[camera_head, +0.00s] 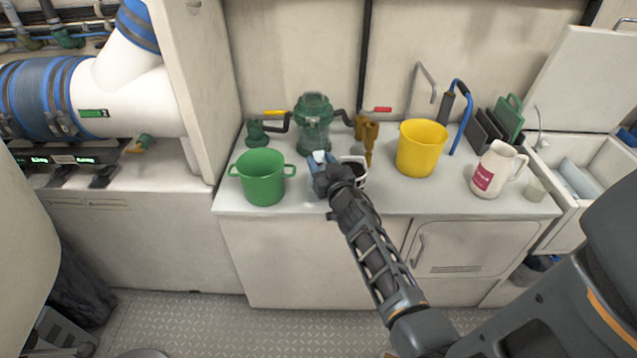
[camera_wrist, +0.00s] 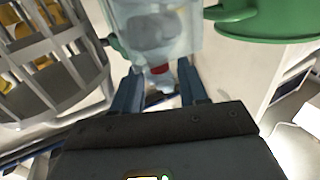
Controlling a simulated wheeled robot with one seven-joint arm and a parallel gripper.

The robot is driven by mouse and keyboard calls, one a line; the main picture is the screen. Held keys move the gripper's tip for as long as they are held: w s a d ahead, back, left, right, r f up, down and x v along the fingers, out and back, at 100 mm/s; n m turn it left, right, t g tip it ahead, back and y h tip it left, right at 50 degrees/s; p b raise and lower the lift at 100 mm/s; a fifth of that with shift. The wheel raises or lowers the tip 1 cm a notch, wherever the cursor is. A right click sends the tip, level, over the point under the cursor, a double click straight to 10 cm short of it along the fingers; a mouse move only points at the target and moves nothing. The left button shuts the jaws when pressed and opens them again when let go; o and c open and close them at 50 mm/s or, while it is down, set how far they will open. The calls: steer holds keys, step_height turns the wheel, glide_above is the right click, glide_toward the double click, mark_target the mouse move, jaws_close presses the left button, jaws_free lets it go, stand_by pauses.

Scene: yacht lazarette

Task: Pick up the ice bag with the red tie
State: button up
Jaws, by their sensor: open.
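The ice bag (camera_wrist: 152,30) is a clear, pale bag with grey contents, at the top of the wrist view. Its red tie (camera_wrist: 158,72) is between or just beyond the tips of my gripper's blue fingers (camera_wrist: 158,80). The fingers are apart, one on each side of the tie; I cannot tell whether either touches the bag. In the head view my gripper (camera_head: 321,164) is low over the counter, right of the green bucket. A small whitish patch shows there, but I cannot make out the bag clearly.
The green bucket (camera_head: 263,178) stands close left of my gripper. A white container (camera_head: 354,168) is close on its right, and a green-based clear device (camera_head: 314,125) stands behind. A yellow bucket (camera_head: 421,147) and white jug (camera_head: 497,168) stand further right. A slotted basket (camera_wrist: 45,75) shows in the wrist view.

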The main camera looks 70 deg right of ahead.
steer(key=shift+b+x, duration=0.35)
steer(key=shift+x, duration=0.7)
jaws_close()
